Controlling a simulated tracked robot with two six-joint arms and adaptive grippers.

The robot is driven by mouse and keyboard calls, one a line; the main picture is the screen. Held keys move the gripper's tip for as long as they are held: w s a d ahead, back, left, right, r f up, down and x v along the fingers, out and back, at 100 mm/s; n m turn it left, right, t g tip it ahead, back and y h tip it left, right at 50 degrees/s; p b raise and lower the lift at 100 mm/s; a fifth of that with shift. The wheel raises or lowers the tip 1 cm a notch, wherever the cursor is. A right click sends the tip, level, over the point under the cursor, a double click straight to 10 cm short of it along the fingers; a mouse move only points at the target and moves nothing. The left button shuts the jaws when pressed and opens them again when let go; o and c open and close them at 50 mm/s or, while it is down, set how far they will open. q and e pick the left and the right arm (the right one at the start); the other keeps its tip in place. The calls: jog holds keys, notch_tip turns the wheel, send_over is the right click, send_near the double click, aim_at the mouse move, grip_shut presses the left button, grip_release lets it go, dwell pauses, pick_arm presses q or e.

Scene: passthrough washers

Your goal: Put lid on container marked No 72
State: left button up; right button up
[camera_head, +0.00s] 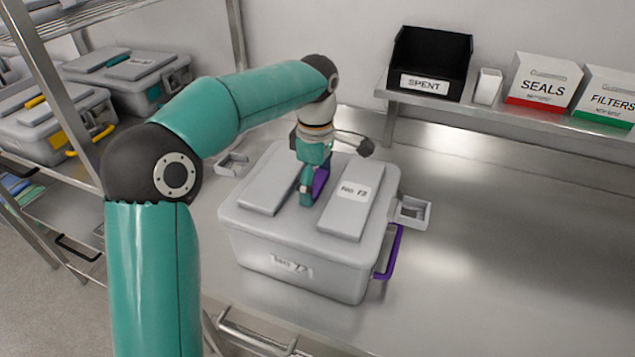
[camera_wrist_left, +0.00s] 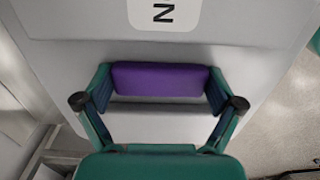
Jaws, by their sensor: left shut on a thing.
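The grey container marked No 72 (camera_head: 285,270) stands on the steel bench, with a purple side handle (camera_head: 388,252) at its right. Its grey lid (camera_head: 318,243), also labelled No 72, lies over the container top; from here I cannot tell whether it is fully seated. My left gripper (camera_head: 308,195) is above the middle of the lid, shut on the lid's purple handle. In the left wrist view my left gripper (camera_wrist_left: 160,92) has its fingers at both ends of the purple handle (camera_wrist_left: 160,79). The lid's label shows partly at the top there. My right gripper is not in view.
Metal latches stick out by the container's right side (camera_head: 413,210) and back left (camera_head: 233,163). A wall shelf (camera_head: 480,108) holds a black SPENT bin (camera_head: 430,62) and SEALS and FILTERS boxes. A rack with other lidded containers (camera_head: 50,120) stands left. The bench is clear at right.

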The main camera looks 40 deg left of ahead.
pick_arm(q)
jog(key=shift+f+b, duration=0.5)
jog(key=shift+f, duration=0.2)
dwell(0.6)
jog(key=o, duration=1.5)
jog(key=shift+c, duration=0.2)
jog(key=shift+f, duration=0.1)
jog(key=shift+r+p, duration=3.3)
jog(key=shift+r, duration=0.3)
